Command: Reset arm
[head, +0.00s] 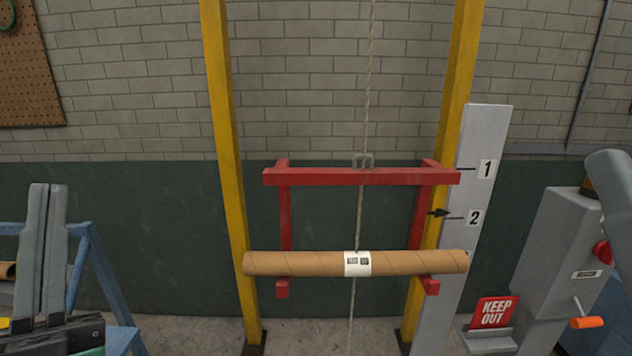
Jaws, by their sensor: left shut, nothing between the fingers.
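My left gripper (47,187) is at the lower left, with its two long grey fingers pointing up. The fingers lie side by side, shut, with nothing between them. It stands in front of a blue stand (99,280) and is well to the left of the yellow frame. My right gripper is not in view; a grey rounded part at the right edge looks like my right arm.
A red carriage (350,178) hangs on a rope between two yellow posts (225,150), with a cardboard tube (300,263) across it. A grey scale board (470,240) stands to the right. A KEEP OUT sign (494,312) and grey crank box (565,250) are beyond.

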